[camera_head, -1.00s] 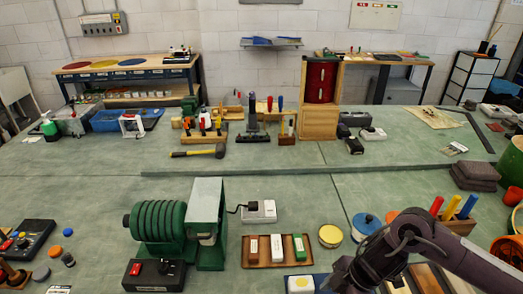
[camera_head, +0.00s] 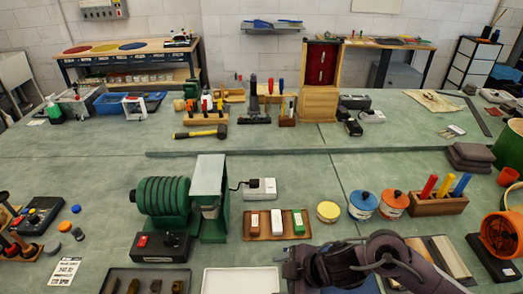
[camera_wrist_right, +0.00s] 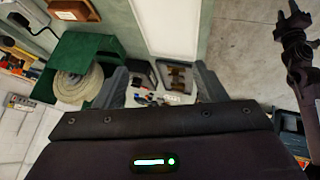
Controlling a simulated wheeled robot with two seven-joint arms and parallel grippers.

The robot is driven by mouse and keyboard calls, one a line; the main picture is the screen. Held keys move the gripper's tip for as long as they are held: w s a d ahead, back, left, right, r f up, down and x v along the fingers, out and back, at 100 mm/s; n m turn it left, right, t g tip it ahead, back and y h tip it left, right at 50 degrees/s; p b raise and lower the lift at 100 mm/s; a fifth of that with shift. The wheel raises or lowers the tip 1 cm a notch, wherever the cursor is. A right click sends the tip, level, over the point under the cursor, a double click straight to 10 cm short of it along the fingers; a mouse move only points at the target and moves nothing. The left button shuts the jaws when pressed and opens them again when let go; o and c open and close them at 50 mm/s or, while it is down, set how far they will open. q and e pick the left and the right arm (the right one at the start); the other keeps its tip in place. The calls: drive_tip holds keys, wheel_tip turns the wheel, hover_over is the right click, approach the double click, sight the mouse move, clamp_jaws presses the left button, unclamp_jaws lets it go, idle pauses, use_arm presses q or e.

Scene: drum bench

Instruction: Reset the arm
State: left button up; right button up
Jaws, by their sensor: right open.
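In the head view my right arm reaches in from the lower right above the bench. Its gripper (camera_head: 298,264) is at the left end of the arm, low in the picture, close to the right of a white tray (camera_head: 241,280). In the right wrist view the two fingers of the right gripper (camera_wrist_right: 160,82) stand wide apart with nothing between them. A dark tray with brown blocks (camera_wrist_right: 178,76) shows beyond the fingers. My left gripper is not seen in the head view.
A green drum machine (camera_head: 163,195) stands left of centre. A wooden tray (camera_head: 262,236) with small blocks, a yellow-lidded tin (camera_head: 328,211), two lidded pots (camera_head: 363,205) and a pen holder (camera_head: 438,205) lie behind the arm.

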wheel_tip(320, 180, up, 5)
drive_tip(key=w+m+t+h, duration=0.1)
drive_tip(key=m+t+h, duration=0.1)
drive_tip(key=m+t, duration=0.4)
drive_tip(key=s+d+f+m+g+h, duration=0.2)
drive_tip(key=s+d+m+g, duration=0.1)
drive_tip(key=s+d+m, duration=0.3)
drive_tip(key=s+d+f+m+g+h, duration=0.2)
drive_tip(key=s+d+m+g+h, duration=0.15)
drive_tip(key=d, duration=0.45)
wheel_tip(320, 180, down, 32)
drive_tip(key=s+b, duration=0.3)
drive_tip(key=b, duration=0.1)
use_arm(q)
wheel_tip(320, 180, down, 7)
drive_tip(key=b, duration=0.3)
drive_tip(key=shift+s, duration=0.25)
use_arm(e)
drive_tip(key=s+d+f+g, duration=0.1)
drive_tip(key=s+d+f, duration=0.1)
drive_tip(key=s+f, duration=0.8)
drive_tip(key=s+d+f+g, duration=0.1)
drive_tip(key=s+d+f, duration=0.1)
drive_tip(key=s+f, duration=0.8)
wheel_tip(320, 180, down, 3)
drive_tip(key=shift+s+d+f+y, duration=0.1)
drive_tip(key=shift+s+d+y, duration=0.1)
drive_tip(key=shift+y, duration=0.15)
